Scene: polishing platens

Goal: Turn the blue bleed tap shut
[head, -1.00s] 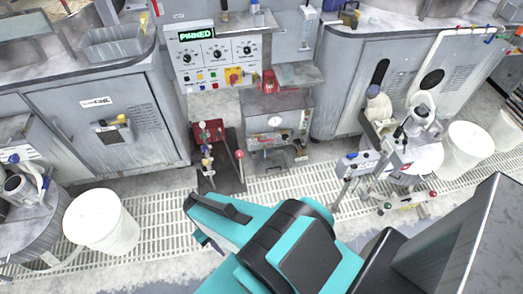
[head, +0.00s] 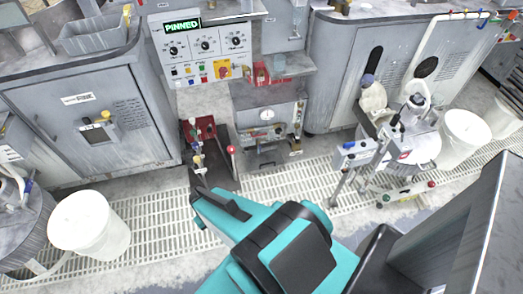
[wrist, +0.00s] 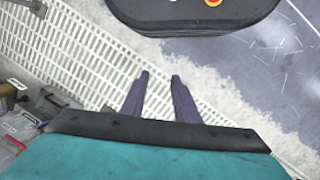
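Small valves with coloured handles, among them one that looks blue (head: 197,148), stand on a dark stand with a red part, left of the middle in the head view. Another blue handle (head: 348,145) shows on a grey box of the cart at the right. I cannot tell which one is the bleed tap, or how far it is turned. My gripper (head: 207,205) is in front of and below the dark stand in the picture, apart from the valves. In the wrist view its two purple fingers (wrist: 159,78) stand apart with nothing between them, over the floor grating.
A control panel (head: 205,48) reading PINNED is above the stand. White buckets stand at the left (head: 90,228) and right (head: 466,138). Grey machine cabinets (head: 90,115) line the back. The white floor grating (head: 275,187) in front of the stand is mostly clear.

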